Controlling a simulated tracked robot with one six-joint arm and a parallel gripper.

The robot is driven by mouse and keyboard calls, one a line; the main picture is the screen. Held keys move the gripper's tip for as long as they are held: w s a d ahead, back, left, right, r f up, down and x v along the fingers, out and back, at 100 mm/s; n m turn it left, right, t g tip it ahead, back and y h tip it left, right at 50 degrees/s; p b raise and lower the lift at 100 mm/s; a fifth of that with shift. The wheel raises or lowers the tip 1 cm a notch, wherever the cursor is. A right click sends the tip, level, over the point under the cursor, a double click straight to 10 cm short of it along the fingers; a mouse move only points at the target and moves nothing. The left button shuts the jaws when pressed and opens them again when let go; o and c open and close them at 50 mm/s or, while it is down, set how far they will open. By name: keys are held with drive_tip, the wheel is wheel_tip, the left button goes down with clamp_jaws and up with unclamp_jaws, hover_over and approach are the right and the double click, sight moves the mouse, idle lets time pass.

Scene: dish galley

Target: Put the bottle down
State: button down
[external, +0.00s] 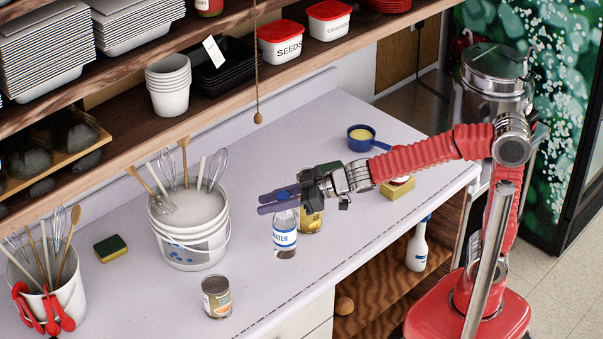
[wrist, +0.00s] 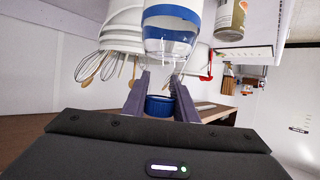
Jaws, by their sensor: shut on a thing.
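The water bottle (external: 285,240) is clear with a white and blue label. It hangs upright under my gripper (external: 279,197), over the counter. My gripper is shut on the bottle's top, which the fingers largely hide in the external view. In the wrist view, which is turned upside down, the bottle's body (wrist: 172,32) is beyond the fingers (wrist: 161,88), with a blue cap (wrist: 160,106) between them. I cannot tell whether the bottle's base touches the counter (external: 262,285).
A yellow can (external: 312,221) stands close behind the bottle. An open can (external: 216,298) is at the front left. A white bucket (external: 190,240) of whisks stands left. A sponge (external: 110,248) and blue measuring cup (external: 361,138) lie farther off. Counter between bottle and bucket is bare.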

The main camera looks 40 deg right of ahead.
drive_tip(key=w+a+n+g+y, duration=0.2)
drive_tip(key=w+a+n+g, duration=0.1)
drive_tip(key=w+a, duration=0.35)
drive_tip(key=s+a+r+n+g, duration=0.1)
drive_tip(key=a+r+n+y, duration=0.1)
drive_tip(key=a, duration=0.1)
drive_tip(key=s+a+r+g, duration=0.1)
drive_tip(key=shift+s+a+n+g+y, duration=0.2)
drive_tip(key=shift+s+n+g+y, duration=0.1)
drive_tip(key=shift+s+n+y, duration=0.1)
drive_tip(key=shift+f, duration=0.1)
wheel_tip(320, 180, down, 6)
idle(0.7)
drive_tip(key=shift+f, duration=2)
